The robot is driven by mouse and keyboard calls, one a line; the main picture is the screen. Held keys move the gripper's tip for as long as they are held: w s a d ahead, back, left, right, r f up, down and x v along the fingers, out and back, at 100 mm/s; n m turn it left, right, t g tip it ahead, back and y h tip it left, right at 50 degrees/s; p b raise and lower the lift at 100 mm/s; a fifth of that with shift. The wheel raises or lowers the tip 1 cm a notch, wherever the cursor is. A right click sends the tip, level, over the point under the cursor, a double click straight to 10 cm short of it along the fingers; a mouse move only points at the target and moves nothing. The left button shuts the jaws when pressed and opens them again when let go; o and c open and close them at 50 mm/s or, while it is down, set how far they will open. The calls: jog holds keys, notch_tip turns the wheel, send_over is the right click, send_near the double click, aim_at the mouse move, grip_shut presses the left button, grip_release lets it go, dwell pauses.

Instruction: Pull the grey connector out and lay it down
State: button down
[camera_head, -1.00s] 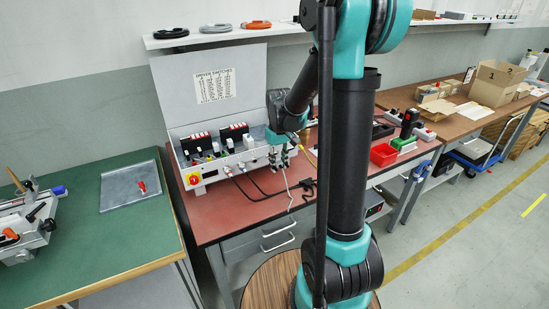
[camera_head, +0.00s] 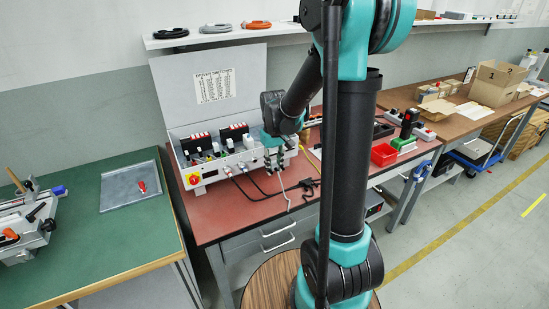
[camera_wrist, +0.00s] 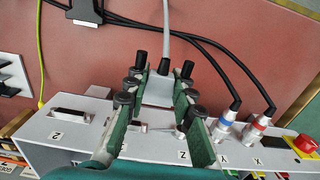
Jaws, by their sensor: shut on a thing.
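The grey connector (camera_wrist: 157,91) is between the green fingers of my gripper (camera_wrist: 158,88) in the wrist view. The gripper is shut on it. Its light grey cable (camera_wrist: 166,25) runs away over the table. The connector is in front of the grey control box (camera_wrist: 75,125), and a socket area with small fittings shows between the fingers behind it. It looks apart from the box face. In the head view my gripper (camera_head: 274,163) is at the box's right end, and the connector is too small to make out there.
Two round plugs, blue-banded (camera_wrist: 228,118) and red-banded (camera_wrist: 256,126), sit in the box right of my gripper with black cables. A dark plug (camera_wrist: 82,12) lies on the red tabletop (camera_head: 240,215). A red bin (camera_head: 384,154) stands further right. The tabletop's front is mostly clear.

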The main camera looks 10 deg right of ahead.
send_over(280, 195)
dwell(0.9)
jog(key=shift+f, duration=0.1)
jog(key=shift+f, duration=3.4)
jog(key=shift+s+f, duration=0.2)
jog(key=shift+f, duration=0.35)
jog(key=shift+w+f, duration=0.2)
jog(key=shift+f, duration=0.25)
jog(key=c, duration=0.5)
grip_release()
jog(key=shift+c, duration=0.2)
jog(key=shift+r, duration=0.1)
notch_tip(280, 195, up, 12)
